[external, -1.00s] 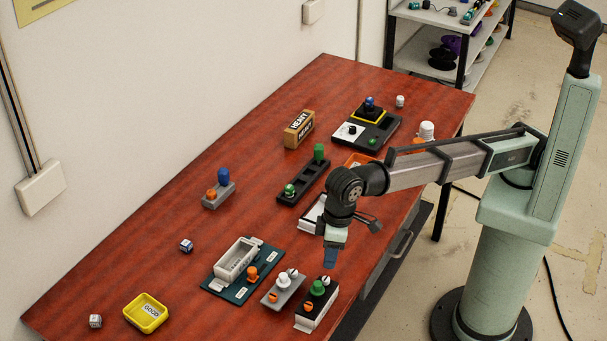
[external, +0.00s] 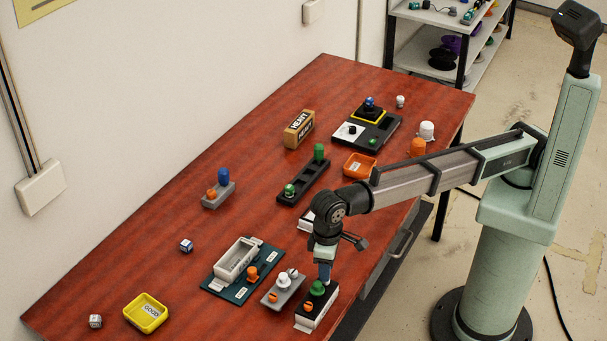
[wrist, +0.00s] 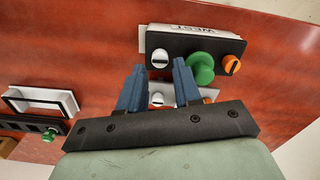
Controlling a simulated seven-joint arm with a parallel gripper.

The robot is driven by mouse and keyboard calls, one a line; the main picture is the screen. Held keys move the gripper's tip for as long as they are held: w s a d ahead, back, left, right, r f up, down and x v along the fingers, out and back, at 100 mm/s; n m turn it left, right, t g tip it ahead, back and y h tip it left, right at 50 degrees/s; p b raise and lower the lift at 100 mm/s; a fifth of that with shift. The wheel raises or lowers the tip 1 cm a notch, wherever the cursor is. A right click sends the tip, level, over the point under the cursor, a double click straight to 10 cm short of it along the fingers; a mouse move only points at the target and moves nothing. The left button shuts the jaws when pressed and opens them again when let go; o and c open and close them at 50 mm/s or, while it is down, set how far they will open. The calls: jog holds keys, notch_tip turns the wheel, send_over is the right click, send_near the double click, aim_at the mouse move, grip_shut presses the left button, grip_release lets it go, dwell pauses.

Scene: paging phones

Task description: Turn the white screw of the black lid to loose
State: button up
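The black lid (external: 323,299) tops a white box near the table's front edge. It carries a green knob (external: 317,288), an orange screw (external: 308,306) and a white screw, which my gripper hides in the external view. In the wrist view the white screw (wrist: 160,58) shows at the left end of the lid, its dark slot visible, with the green knob (wrist: 201,68) and orange screw (wrist: 232,64) to its right. My gripper (wrist: 158,67) is open and empty, pointing down just above that end. Its blue fingertips appear on either side of the white screw; contact cannot be told.
A grey block (external: 283,290) with a white knob and two screws stands close to the left of the black lid. A teal board (external: 232,288) with a grey tray lies further left. An orange tray (external: 360,165) and a black rack (external: 303,184) lie further back.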

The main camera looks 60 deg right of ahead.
aim_at(326, 285)
jog(key=shift+f, duration=1.6)
grip_shut()
